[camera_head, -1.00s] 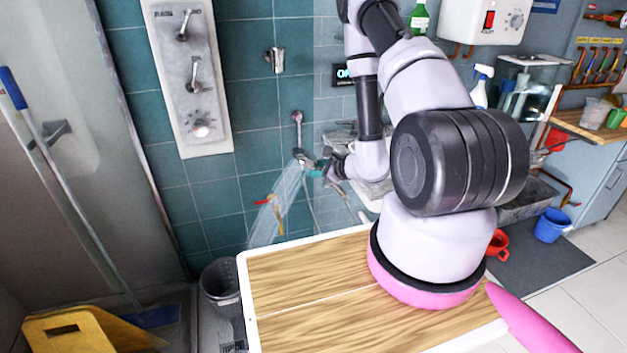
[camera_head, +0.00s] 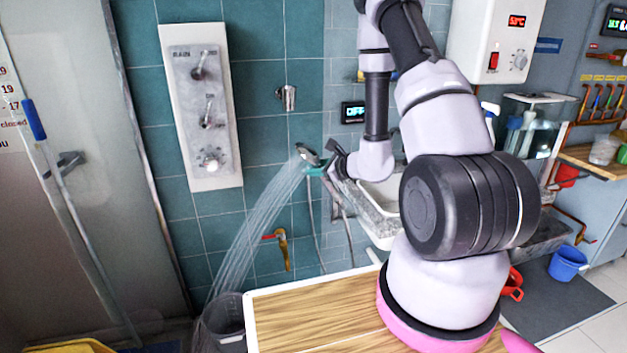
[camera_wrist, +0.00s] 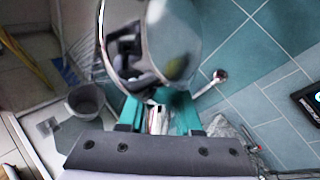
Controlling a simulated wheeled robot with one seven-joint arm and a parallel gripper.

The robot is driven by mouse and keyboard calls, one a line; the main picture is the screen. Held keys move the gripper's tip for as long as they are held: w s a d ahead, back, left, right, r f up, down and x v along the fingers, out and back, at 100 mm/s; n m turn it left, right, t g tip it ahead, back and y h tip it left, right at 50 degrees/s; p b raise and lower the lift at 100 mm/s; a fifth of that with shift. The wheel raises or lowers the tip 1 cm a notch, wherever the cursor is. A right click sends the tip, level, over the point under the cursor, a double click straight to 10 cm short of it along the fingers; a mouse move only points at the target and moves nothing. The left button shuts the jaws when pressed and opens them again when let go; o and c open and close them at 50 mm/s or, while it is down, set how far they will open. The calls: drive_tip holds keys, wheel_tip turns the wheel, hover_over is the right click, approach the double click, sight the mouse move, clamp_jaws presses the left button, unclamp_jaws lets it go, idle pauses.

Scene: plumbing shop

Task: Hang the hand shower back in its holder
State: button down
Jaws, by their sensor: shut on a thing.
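The hand shower (camera_head: 308,154) is in my gripper (camera_head: 317,170), in front of the teal tiled wall, with its head toward the left and water spraying out. In the wrist view the teal fingers of my gripper (camera_wrist: 160,118) are shut around its chrome handle, and its round head (camera_wrist: 172,40) fills the upper middle. A chrome fitting that looks like the holder (camera_head: 287,97) is on the wall, above the hand shower and apart from it. In the wrist view a chrome wall fitting (camera_wrist: 217,77) shows right of the head; I cannot tell which fitting it is.
The shower panel (camera_head: 206,120) with several knobs is on the wall at left. Water falls toward a grey bin (camera_head: 226,318). A brass tap (camera_head: 282,248) is below the hand shower. A grey basin (camera_head: 372,222) is behind my arm, and a water heater (camera_head: 495,40) hangs right.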

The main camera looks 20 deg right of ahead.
drive_tip(key=w+a+r+m+t, duration=0.15)
drive_tip(key=w+r, duration=0.35)
drive_tip(key=r, duration=0.9)
drive_tip(key=w+a+r+m+t+y, duration=0.15)
drive_tip(key=w+r, duration=0.25)
drive_tip(key=r, duration=1)
drive_tip(key=w+a+r+m+t, duration=0.15)
drive_tip(key=w+r, duration=0.35)
drive_tip(key=r, duration=0.9)
drive_tip(key=w+f, duration=0.4)
drive_tip(key=w, duration=0.2)
drive_tip(key=shift+m+g, duration=0.45)
drive_tip(key=shift+s+d+f, duration=0.1)
drive_tip(key=shift+f, duration=1.9)
drive_tip(key=shift+s+d+f, duration=0.1)
drive_tip(key=shift+f, duration=2.4)
drive_tip(key=c, duration=0.5)
unclamp_jaws()
